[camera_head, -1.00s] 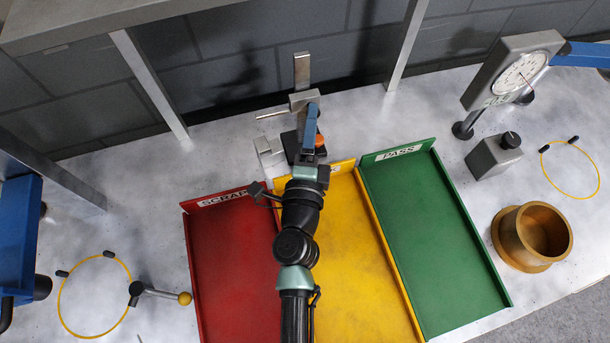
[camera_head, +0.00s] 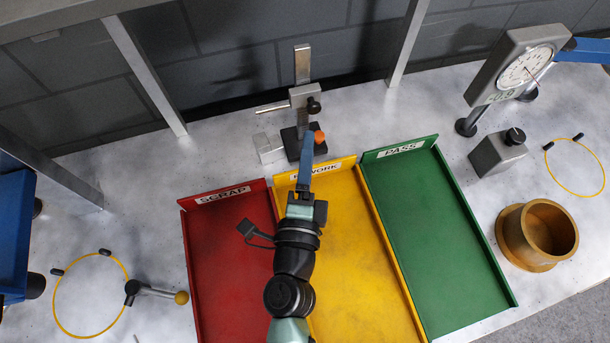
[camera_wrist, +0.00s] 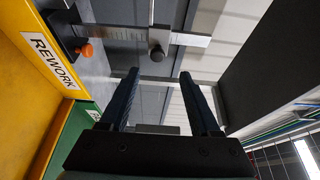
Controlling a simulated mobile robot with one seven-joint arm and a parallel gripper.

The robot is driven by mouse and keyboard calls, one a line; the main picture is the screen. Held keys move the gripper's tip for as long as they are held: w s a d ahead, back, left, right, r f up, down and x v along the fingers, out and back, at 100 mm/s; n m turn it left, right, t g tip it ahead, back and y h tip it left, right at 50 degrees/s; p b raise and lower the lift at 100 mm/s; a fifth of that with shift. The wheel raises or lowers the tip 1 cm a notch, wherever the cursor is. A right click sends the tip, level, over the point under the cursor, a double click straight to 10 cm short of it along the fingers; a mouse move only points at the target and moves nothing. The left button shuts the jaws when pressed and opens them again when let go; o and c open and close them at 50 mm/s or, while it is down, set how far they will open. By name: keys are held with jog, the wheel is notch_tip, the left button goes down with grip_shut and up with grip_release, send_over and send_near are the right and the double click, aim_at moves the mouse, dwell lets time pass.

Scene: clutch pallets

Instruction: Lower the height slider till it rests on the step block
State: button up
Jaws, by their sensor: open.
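The height gauge stands upright at the back of the bench, with a bare metal column (camera_head: 302,62) and a dark base (camera_head: 290,143) with an orange knob (camera_head: 319,136). Its grey slider (camera_head: 302,95) sits partway up, with a black knob (camera_head: 314,105) on the right and an arm (camera_head: 272,108) pointing left. The pale step block (camera_head: 268,149) lies left of the base; the slider's arm appears above it, apart. My gripper (camera_head: 307,140) is open and empty in front of the gauge. In the wrist view the slider (camera_wrist: 160,36) shows beyond my spread fingers (camera_wrist: 157,80).
Red SCRAP (camera_head: 230,260), yellow REWORK (camera_head: 350,250) and green PASS (camera_head: 440,240) trays lie in front. A dial gauge (camera_head: 525,66), a grey block (camera_head: 497,154) and a brass bushing (camera_head: 537,235) stand right. Frame posts rise either side of the gauge.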

aim_at(314, 111)
jog(key=shift+s+a+b, duration=0.1)
jog(key=shift+s+b, duration=0.6)
jog(key=shift+s, duration=1.45)
jog(key=w+p, duration=0.2)
jog(key=w, duration=0.3)
jog(key=w+p, duration=0.2)
jog(key=w, duration=0.3)
jog(key=w+d+p, duration=0.1)
jog(key=w+p, duration=0.2)
jog(key=w, duration=0.2)
jog(key=shift+f, duration=0.25)
grip_shut()
